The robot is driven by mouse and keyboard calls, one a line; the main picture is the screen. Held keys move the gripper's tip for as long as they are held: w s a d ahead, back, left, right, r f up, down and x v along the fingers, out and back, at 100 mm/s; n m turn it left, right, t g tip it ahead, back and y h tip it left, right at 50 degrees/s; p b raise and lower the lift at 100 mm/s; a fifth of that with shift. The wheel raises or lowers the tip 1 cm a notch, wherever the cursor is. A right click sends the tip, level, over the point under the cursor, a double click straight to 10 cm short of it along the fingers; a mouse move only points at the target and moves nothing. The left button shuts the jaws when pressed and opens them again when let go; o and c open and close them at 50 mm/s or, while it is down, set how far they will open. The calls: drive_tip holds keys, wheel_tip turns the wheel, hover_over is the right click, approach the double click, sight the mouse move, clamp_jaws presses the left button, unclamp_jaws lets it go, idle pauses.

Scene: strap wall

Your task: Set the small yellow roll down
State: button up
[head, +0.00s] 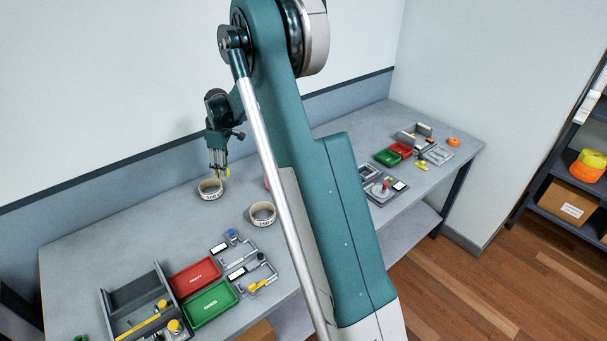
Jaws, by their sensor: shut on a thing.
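My gripper (219,173) points down over the back of the grey bench, left of my arm's long teal link. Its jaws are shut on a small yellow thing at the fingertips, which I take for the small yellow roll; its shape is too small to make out. Just below the fingertips is a pale ring-shaped holder with dark lettering (210,190). From this angle I cannot tell whether the fingertips are above it, behind it or touching it. A similar pale ring (262,213) stands to the right and nearer.
A red tray (195,277) and a green tray (209,303) lie toward the front, beside a grey fixture (137,296) and small clamp devices (251,275). My arm hides the bench's middle. More small trays and parts lie at the right end. The back left bench surface is clear.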

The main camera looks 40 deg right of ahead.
drive_tip(key=s+d+m, duration=0.1)
drive_tip(key=s+d, duration=0.2)
drive_tip(key=d, duration=0.8)
drive_tip(key=s+d+m, duration=0.1)
drive_tip(key=s+d, duration=0.2)
drive_tip(key=d, duration=0.9)
drive_tip(key=s+d+m, duration=0.2)
drive_tip(key=s+d, duration=0.1)
drive_tip(key=d, duration=0.8)
drive_tip(key=shift+s+d, duration=0.3)
drive_tip(key=shift+d, duration=0.05)
drive_tip(key=shift+f, duration=3.1)
drive_tip(key=shift+f, duration=0.15)
drive_tip(key=shift+f, duration=1.7)
drive_tip(key=shift+f+b, duration=0.15)
drive_tip(key=shift+b, duration=0.2)
drive_tip(key=o, duration=0.9)
